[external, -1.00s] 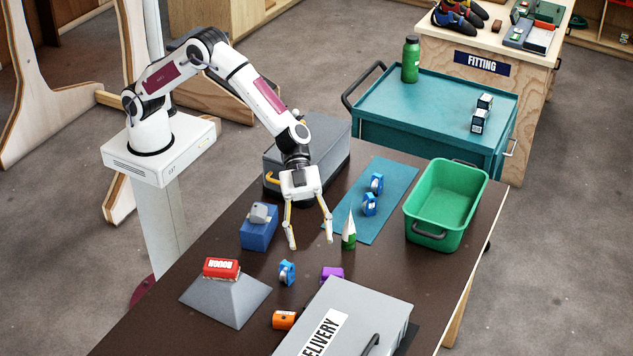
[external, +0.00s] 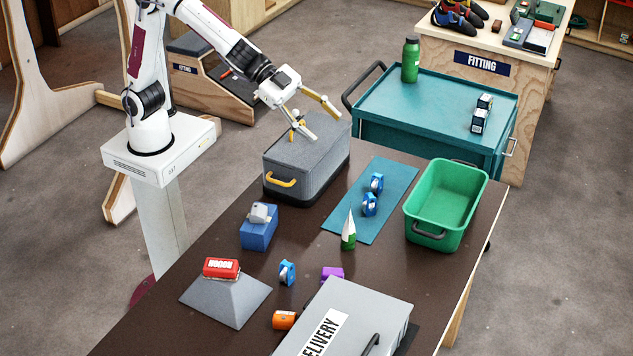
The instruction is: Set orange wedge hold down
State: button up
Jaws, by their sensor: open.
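A small orange piece (external: 285,320) with a dark end lies on the dark brown table, against the left side of the grey delivery case. It is the only clearly orange thing in view, and its exact shape is too small to tell. My gripper (external: 325,127) is over the grey box at the back of the table, far from the orange piece. Its fingers are spread and point down to the right, with nothing seen between the tips.
A red piece sits on a grey pyramid block (external: 232,305). A blue block (external: 258,236), green-and-white cone (external: 348,239), purple piece (external: 332,273) and green bin (external: 430,226) stand around. The teal mat (external: 350,225) holds blue pieces.

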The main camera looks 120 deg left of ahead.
jog(key=s+a+n+g+y, duration=0.1)
jog(key=s+a, duration=0.2)
jog(key=s, duration=0.4)
jog(key=s+a+r+n+g+y, duration=0.1)
jog(key=s+a+n, duration=0.15)
jog(key=s, duration=0.35)
jog(key=s+a+n+g+y, duration=0.1)
jog(key=s+a+y, duration=0.15)
jog(key=s, duration=0.45)
jog(key=s+d+f+g+h, duration=0.1)
jog(key=s+f, duration=0.3)
jog(key=s, duration=0.8)
jog(key=s+d+f+g+h, duration=0.1)
jog(key=s+f+g+h, duration=0.1)
jog(key=s, duration=1)
notch_tip(320, 180, down, 2)
jog(key=shift+d+f+n+g, duration=0.1)
jog(key=shift+d+n+g, duration=0.35)
jog(key=shift+g, duration=0.15)
